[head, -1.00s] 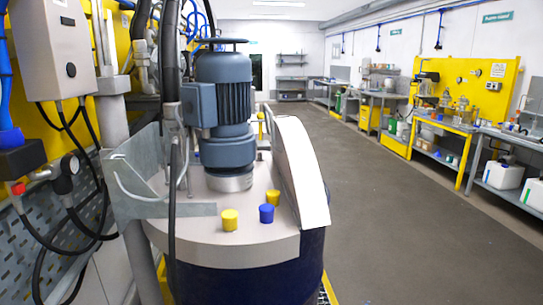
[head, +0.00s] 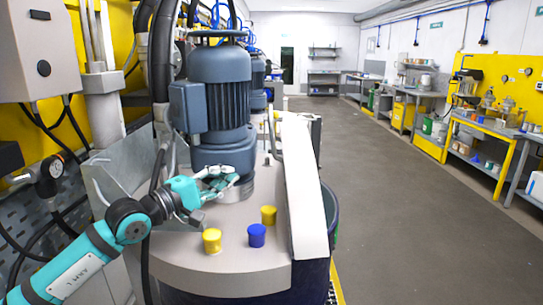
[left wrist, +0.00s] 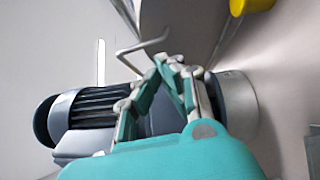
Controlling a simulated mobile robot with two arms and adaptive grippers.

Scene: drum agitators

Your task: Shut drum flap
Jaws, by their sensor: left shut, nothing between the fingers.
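The drum (head: 230,262) has a pale grey lid with a blue-grey motor (head: 225,110) on top. The drum flap (head: 303,190), a pale curved panel, stands raised along the right side of the lid. My left gripper (head: 234,178), teal, is over the lid in front of the motor's base, left of the flap and apart from it. In the left wrist view its fingertips (left wrist: 170,62) meet with nothing between them, near a thin bent metal rod (left wrist: 143,46) and the motor (left wrist: 95,115). My right gripper is not in view.
Two yellow caps (head: 212,241) and a blue cap (head: 257,235) sit on the front of the lid. A grey bracket (head: 115,185) and hoses stand at the left. The floor (head: 400,220) right of the drum is clear. Workbenches line the right wall.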

